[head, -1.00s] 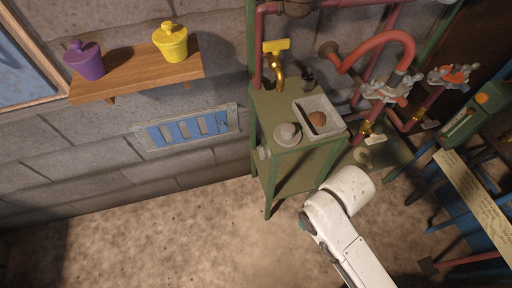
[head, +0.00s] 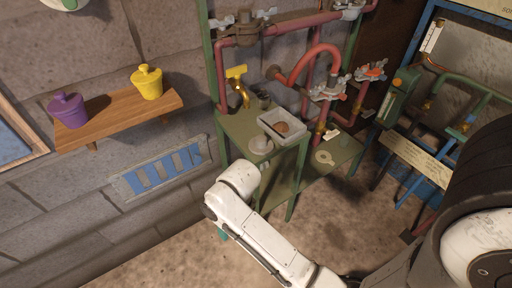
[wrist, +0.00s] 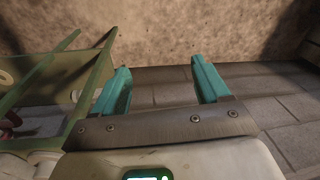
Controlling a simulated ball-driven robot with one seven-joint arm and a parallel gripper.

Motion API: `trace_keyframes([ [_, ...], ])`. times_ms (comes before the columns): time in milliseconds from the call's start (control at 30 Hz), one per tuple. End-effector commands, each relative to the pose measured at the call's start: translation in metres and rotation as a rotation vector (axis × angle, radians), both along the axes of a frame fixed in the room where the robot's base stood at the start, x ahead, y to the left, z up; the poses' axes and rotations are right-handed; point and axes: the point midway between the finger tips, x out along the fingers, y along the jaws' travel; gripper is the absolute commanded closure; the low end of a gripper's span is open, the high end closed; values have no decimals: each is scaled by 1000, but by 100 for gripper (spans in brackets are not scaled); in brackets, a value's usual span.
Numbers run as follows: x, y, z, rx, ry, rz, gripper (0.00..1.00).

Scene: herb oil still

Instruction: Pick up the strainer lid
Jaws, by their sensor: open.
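A round grey lid with a knob (head: 260,145), which looks like the strainer lid, sits on the green stand's top (head: 238,124), left of a grey basin (head: 279,127). My gripper (wrist: 160,85) shows in the wrist view with two teal fingers wide apart and nothing between them. In the head view my white arm is in front of the stand, and the fingers are mostly hidden behind it. The gripper is apart from the lid, and the lid cannot be made out in the wrist view.
A brown round thing (head: 282,127) lies in the basin. A yellow tap (head: 238,84) and red pipes (head: 315,54) rise behind. A wooden shelf (head: 121,113) holds a purple pot (head: 69,111) and a yellow pot (head: 148,84). A blue frame (head: 416,156) stands right.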

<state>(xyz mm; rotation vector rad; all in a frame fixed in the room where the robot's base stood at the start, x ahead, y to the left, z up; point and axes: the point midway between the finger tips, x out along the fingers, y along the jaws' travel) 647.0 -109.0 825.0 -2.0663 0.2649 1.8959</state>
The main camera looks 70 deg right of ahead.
Motion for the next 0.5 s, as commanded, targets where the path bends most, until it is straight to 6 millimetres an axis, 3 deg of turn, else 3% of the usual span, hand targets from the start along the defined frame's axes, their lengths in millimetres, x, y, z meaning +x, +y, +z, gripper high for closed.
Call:
trace_keyframes([
  [167, 40, -37, 11, 17, 1, -111, 25],
  [267, 65, -74, 24, 22, 8, -198, 25],
  [400, 88, -145, 50, 17, 32, -346, 25],
  [500, 92, -201, 73, 3, 56, -455, 25],
])
